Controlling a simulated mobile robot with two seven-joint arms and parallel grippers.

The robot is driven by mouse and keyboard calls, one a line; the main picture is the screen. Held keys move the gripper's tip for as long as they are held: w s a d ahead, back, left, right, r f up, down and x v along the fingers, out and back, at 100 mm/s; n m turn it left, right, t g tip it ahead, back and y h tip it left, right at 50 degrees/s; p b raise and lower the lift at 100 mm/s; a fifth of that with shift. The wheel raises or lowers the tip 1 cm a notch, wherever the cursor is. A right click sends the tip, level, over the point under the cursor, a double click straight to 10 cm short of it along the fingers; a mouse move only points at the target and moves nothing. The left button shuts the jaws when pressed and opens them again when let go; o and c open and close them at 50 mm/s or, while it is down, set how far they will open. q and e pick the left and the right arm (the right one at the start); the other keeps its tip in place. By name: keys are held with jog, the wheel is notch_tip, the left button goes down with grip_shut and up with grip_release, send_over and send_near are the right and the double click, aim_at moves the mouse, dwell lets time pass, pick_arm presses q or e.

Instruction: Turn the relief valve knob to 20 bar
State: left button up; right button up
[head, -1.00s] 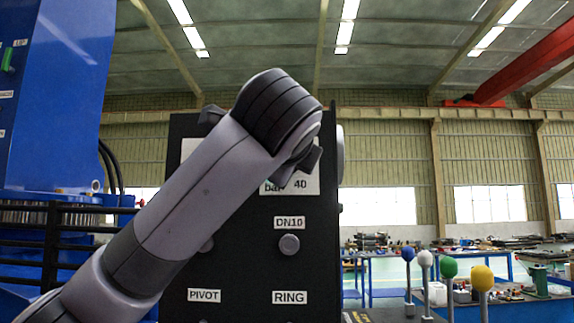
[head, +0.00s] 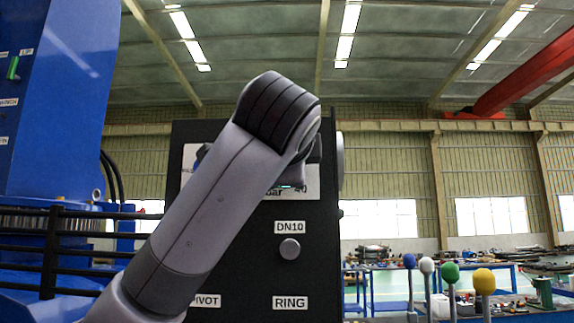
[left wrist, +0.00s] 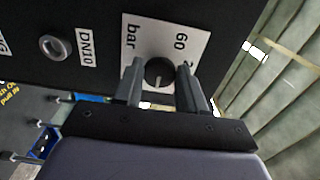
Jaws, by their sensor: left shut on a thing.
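The relief valve knob (left wrist: 160,72) is a dark round knob on a white scale plate (left wrist: 150,42) in the left wrist view. The plate reads "bar" and "60", and a small pale mark shows on the knob. The fingers of my left gripper (left wrist: 159,70) stand on either side of the knob and are shut on it. In the head view my left arm covers the knob and most of the plate (head: 303,178), where part of "bar" and "40" shows. My right gripper is in neither view.
The black panel (head: 260,280) carries a "DN10" label with a grey round fitting (head: 289,249) below the plate. A blue machine (head: 55,100) with black rails stands at left. Several ball-topped posts (head: 450,272) stand at right.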

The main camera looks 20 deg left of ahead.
pick_arm(q)
jog(key=o, duration=1)
jog(key=b+v, duration=0.2)
jog(key=v, duration=0.5)
jog(key=shift+s, duration=0.15)
